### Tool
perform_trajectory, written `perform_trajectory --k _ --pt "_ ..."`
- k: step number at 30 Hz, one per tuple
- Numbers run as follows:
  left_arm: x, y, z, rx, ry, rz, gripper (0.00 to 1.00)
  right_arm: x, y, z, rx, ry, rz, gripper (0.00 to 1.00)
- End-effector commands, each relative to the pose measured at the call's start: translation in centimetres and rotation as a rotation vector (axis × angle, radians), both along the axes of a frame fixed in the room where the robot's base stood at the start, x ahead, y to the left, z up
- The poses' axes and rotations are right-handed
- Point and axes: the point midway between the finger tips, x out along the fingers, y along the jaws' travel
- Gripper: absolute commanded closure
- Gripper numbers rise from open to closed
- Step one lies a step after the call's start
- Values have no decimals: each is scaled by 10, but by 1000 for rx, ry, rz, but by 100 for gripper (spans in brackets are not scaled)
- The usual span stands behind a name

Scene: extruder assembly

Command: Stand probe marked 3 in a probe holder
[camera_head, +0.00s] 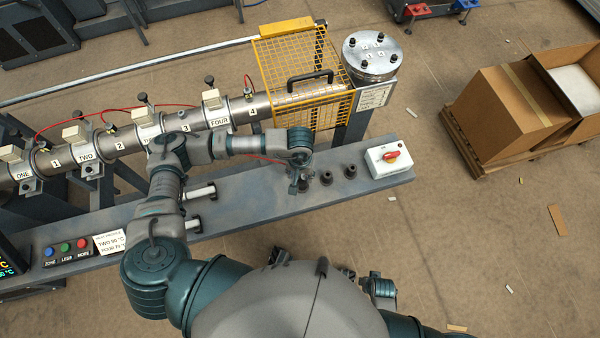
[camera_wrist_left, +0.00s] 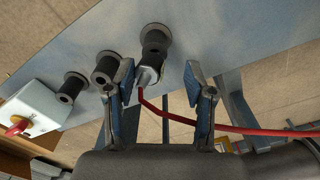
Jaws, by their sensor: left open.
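My left gripper (camera_head: 302,184) is over the bench near its right end, pointing down. In the left wrist view its fingers (camera_wrist_left: 160,88) are open and apart. A probe (camera_wrist_left: 149,74) with a metal end and a red cable appears between the fingers, closer to the left one. It seems to stand in the dark probe holder (camera_wrist_left: 155,42) beneath; how deep it sits is hidden. I cannot read a number on it. Two other holders, one middle (camera_head: 326,178) and one right (camera_head: 350,171), look empty.
A white box with a red switch (camera_head: 389,159) stands right of the holders. Behind the bench (camera_head: 255,195) runs the extruder barrel with numbered zones and a yellow mesh guard (camera_head: 285,70). Buttons (camera_head: 65,247) are at the bench's left. Cardboard boxes (camera_head: 510,110) lie far right.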

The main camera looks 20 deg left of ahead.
Motion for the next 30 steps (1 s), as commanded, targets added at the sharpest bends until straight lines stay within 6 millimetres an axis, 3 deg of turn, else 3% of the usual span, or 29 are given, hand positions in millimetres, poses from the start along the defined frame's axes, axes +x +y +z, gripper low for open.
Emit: perform_trajectory --k 7,15,21,30 --pt "1 1 17 -1 -4 0 46 0 0 0 -1 0 0 60" --pt "1 2 76 -3 -4 -1 46 0 0 0 0 0 0 60" --pt "1 3 108 -3 -2 0 46 0 0 0 0 0 0 60" --pt "0 3 119 -2 1 0 46 0 0 0 0 0 0 60"
